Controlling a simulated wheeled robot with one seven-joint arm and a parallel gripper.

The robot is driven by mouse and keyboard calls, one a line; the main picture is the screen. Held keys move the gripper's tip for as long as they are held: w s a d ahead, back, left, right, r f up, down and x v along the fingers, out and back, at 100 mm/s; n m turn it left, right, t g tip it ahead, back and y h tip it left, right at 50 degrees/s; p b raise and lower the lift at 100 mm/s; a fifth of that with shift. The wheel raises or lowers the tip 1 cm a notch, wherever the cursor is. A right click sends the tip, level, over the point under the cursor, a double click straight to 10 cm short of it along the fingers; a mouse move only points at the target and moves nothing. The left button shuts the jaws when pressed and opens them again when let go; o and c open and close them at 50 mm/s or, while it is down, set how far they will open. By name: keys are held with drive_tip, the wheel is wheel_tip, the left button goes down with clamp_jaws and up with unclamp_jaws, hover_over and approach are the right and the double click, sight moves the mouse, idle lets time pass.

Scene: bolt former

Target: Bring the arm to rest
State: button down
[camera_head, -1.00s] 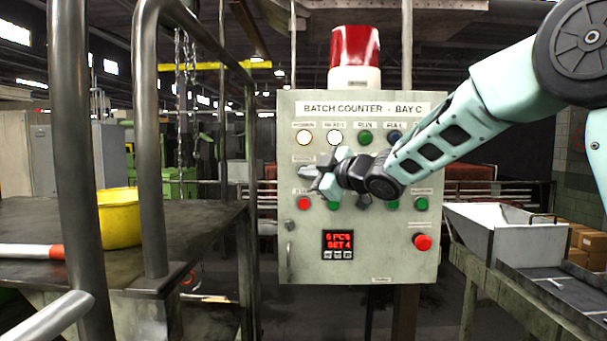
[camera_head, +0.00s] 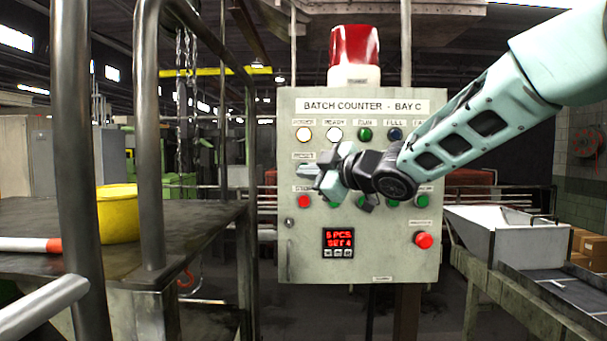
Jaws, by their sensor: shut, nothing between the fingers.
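My gripper (camera_head: 316,177) is at the end of my pale green arm, which reaches in from the upper right. It is in front of the middle of the batch counter panel (camera_head: 385,262) and points left. Its fingers are shut with nothing between them. The gripper and wrist cover part of the panel's button rows. I cannot tell how far the gripper is from the panel face.
The panel carries lamps, buttons, a red display (camera_head: 338,240) and a red beacon (camera_head: 354,48) on top. Dark metal rails (camera_head: 150,150) and a table with a yellow bucket (camera_head: 118,213) stand left. A white hopper (camera_head: 515,235) stands right.

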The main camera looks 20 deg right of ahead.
drive_tip(key=shift+s, duration=0.2)
drive_tip(key=s+a+f+m+g+h+b, duration=0.2)
drive_tip(key=s+a+f+m+g, duration=0.15)
drive_tip(key=s+f, duration=0.5)
drive_tip(key=s+a+f+m+g+h+b, duration=0.1)
drive_tip(key=s+a+f+m+g+h, duration=0.25)
drive_tip(key=f, duration=0.85)
drive_tip(key=s+f+g+b, duration=0.1)
drive_tip(key=s+f+g, duration=0.1)
drive_tip(key=s+f, duration=0.3)
drive_tip(key=s+f+g+h+b, duration=0.1)
drive_tip(key=s+f+g, duration=0.2)
drive_tip(key=s, duration=1)
drive_tip(key=s+f+g+h+b, duration=0.1)
drive_tip(key=s+f+g, duration=0.2)
drive_tip(key=s+f, duration=0.3)
drive_tip(key=s, duration=0.3)
drive_tip(key=shift+d+f+m, duration=0.2)
drive_tip(key=shift+f+m, duration=0.1)
drive_tip(key=shift+f, duration=0.1)
